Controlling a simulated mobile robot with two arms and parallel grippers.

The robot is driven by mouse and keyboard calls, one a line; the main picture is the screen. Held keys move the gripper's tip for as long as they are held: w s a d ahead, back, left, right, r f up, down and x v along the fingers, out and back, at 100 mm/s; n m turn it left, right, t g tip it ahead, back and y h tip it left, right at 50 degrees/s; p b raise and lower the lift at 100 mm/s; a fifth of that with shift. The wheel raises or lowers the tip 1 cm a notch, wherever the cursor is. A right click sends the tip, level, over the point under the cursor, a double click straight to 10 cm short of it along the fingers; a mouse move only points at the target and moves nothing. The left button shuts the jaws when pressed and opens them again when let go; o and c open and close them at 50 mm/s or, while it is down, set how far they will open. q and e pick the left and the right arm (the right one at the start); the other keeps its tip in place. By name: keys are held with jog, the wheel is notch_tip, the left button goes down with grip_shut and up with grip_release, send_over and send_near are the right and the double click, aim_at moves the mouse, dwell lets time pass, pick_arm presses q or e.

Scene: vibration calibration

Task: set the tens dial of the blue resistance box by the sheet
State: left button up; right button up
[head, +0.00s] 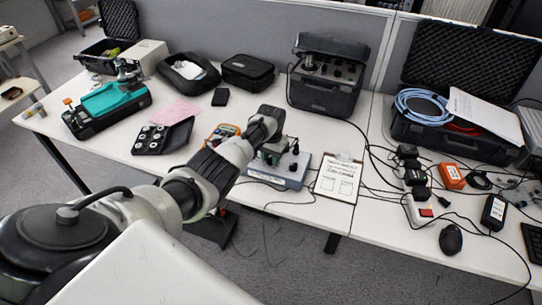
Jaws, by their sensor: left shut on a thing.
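The blue resistance box (277,180) stands near the front edge of the white table, partly covered by my left arm. My left gripper (272,153) points down at the top of the box and is shut on one of its dials. The fingertips and that dial are small and mostly hidden, so I cannot read its setting. A dark post or knob (295,147) shows on the box to the right of the gripper. The sheet (339,180) lies on a clipboard just right of the box; its small print is not readable. My right gripper is not in view.
Several cables run across the table around the clipboard. A black instrument case (326,95) stands behind the box. An orange meter (222,132) is left of my wrist. Adapters, an orange box (451,176) and a mouse (451,239) lie to the right.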

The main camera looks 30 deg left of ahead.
pick_arm(q)
jog(key=m, duration=0.7)
dwell(0.5)
jog(key=o, duration=0.9)
jog(key=shift+o, duration=0.2)
jog(key=shift+r, duration=0.1)
notch_tip(320, 180, up, 11)
jog(key=p, duration=0.1)
jog(key=shift+f, duration=0.2)
